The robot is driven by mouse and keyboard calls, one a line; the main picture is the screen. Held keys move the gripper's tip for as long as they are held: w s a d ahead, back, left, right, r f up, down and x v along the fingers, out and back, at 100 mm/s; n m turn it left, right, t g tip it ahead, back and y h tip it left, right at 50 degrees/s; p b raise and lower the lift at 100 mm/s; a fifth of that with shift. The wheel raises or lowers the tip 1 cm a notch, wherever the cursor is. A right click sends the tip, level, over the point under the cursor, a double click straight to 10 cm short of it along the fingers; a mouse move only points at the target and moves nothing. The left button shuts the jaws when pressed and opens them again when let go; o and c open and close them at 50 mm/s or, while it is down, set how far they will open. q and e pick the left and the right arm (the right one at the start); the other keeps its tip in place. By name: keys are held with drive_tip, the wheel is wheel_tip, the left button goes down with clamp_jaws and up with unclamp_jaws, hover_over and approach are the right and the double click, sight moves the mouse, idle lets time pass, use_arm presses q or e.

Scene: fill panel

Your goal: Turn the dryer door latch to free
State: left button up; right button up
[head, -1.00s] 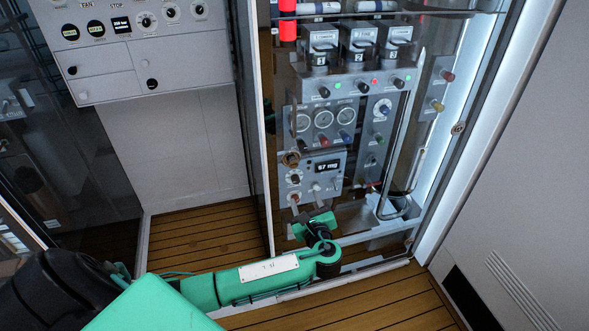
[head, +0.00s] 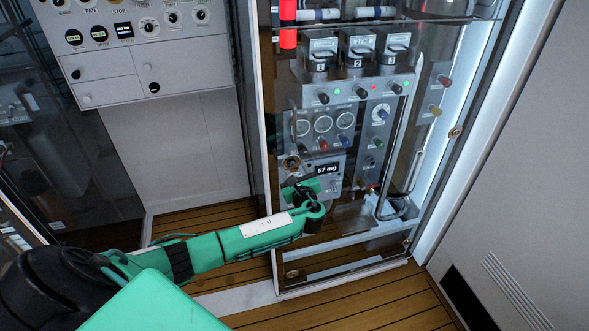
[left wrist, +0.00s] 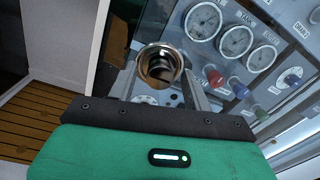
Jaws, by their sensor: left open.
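A round metal latch (head: 291,163) sits at the left side of the clear door, low on the instrument panel. In the left wrist view a round, shiny metal piece with a brownish face (left wrist: 160,65), which appears to be this latch, stands just beyond the fingers, roughly centred between them. My left gripper (head: 294,180) is just below the latch in the head view, open and empty. Its fingers also show in the left wrist view (left wrist: 163,88). I cannot tell whether they touch the latch. My right gripper is not in view.
Behind the clear door is a panel with gauges (head: 323,124), coloured knobs and a small display (head: 327,168). A bent metal pipe (head: 399,150) runs at its right. A white control cabinet (head: 150,75) stands at the left. The wooden floor (head: 350,302) in front is clear.

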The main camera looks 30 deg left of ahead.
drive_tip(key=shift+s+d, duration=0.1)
use_arm(q)
drive_tip(key=shift+c, duration=0.9)
drive_tip(key=c, duration=0.8)
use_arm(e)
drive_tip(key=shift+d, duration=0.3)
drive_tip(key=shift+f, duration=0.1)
